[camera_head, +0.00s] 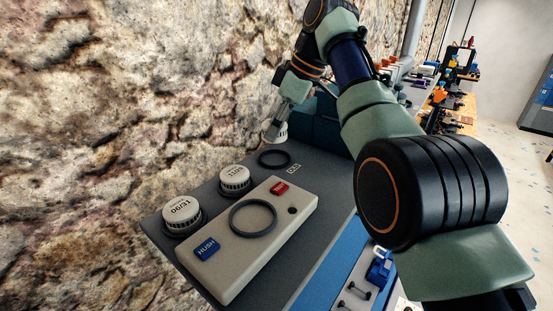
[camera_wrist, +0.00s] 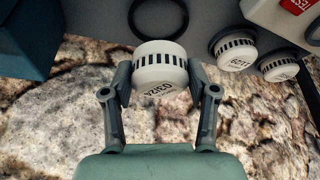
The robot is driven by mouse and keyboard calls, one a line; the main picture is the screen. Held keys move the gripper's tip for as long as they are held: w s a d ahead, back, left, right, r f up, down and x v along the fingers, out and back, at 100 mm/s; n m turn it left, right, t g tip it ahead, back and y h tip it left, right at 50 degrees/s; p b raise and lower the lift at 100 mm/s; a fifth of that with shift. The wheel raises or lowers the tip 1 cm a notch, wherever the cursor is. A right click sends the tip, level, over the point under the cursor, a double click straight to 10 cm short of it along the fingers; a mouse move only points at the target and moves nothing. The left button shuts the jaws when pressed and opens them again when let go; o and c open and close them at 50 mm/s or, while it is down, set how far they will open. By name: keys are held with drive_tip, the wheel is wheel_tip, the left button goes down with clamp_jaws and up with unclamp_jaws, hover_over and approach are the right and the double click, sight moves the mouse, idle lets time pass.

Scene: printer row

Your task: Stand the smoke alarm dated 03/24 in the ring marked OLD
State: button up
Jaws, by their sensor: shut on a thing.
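The smoke alarm dated 03/24 (camera_wrist: 160,70) is white and round with dark vent slots. My gripper (camera_wrist: 160,82) is shut on its sides in the wrist view. In the head view the held alarm (camera_head: 280,130) is partly hidden by my gripper (camera_head: 275,128), near the wall. It appears to be above the grey surface and beyond the black ring (camera_head: 275,158). The ring lies flat and empty beside a small label (camera_head: 294,168), too small to read surely. The ring also shows at the top of the wrist view (camera_wrist: 135,18), cut off by the edge.
Two other white alarms (camera_head: 181,210) (camera_head: 234,178) stand left of the ring. A pale panel (camera_head: 225,280) bears a blue HUSH button, a red button and a large grey ring. A dark teal box (camera_head: 325,125) stands right of the ring. A rough stone wall runs behind.

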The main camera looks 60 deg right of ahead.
sight(278, 161)
wheel_tip(278, 161, down, 6)
drive_tip(key=b, duration=0.4)
drive_tip(key=shift+f, duration=0.1)
drive_tip(key=shift+r, duration=0.25)
drive_tip(key=shift+f, duration=0.2)
drive_tip(key=o, duration=1.2)
drive_tip(key=shift+p+v, duration=3.4)
drive_tip(key=shift+v, duration=2.8)
drive_tip(key=shift+w, duration=0.1)
